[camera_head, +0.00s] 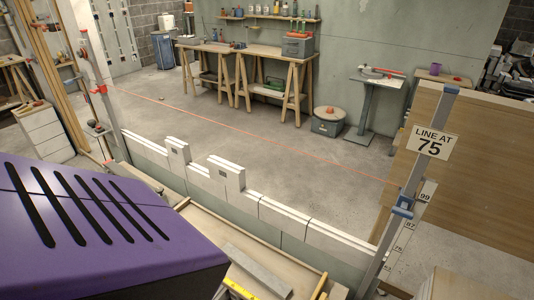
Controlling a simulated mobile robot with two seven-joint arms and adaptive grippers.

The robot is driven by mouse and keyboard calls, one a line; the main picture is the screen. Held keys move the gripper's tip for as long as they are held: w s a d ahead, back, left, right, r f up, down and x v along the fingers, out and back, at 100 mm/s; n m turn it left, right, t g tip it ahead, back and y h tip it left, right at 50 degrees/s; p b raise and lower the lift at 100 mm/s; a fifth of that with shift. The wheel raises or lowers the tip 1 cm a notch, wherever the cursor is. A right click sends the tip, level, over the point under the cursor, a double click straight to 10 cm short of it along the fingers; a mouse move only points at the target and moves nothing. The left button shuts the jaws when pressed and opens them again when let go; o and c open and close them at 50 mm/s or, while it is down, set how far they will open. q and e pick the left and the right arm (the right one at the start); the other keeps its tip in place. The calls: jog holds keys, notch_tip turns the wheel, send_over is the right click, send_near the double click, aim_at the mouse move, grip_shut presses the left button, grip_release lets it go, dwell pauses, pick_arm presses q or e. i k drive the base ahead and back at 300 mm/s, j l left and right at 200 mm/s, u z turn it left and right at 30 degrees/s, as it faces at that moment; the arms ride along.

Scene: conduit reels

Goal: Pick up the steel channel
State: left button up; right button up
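A long grey bar (258,271), which looks like the steel channel, lies slantwise at the bottom middle. It rests on a light wooden surface with raised edge strips (225,222), on the near side of a low wall of white blocks. Its near end is close to the bottom of the picture. Neither of my grippers is in view.
A purple slotted shape (95,225) fills the lower left and hides what is behind it. A yellow strip (239,289) lies beside the bar. The white block wall (285,216) runs behind, ending at an upright post (425,150) with a sign. Open floor lies beyond.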

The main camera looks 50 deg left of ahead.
aim_at(278, 287)
jog(key=k+j+z, duration=0.2)
jog(key=j, duration=0.15)
jog(key=j+z, duration=0.15)
jog(key=j, duration=0.2)
jog(key=k+j+z, duration=0.2)
jog(key=j, duration=0.15)
jog(key=k+j, duration=0.15)
jog(key=j, duration=0.25)
jog(key=k+j, duration=0.15)
jog(key=j, duration=0.25)
jog(key=k+j+z, duration=0.1)
jog(key=j, duration=0.3)
jog(key=k+j, duration=0.2)
jog(key=j, duration=0.15)
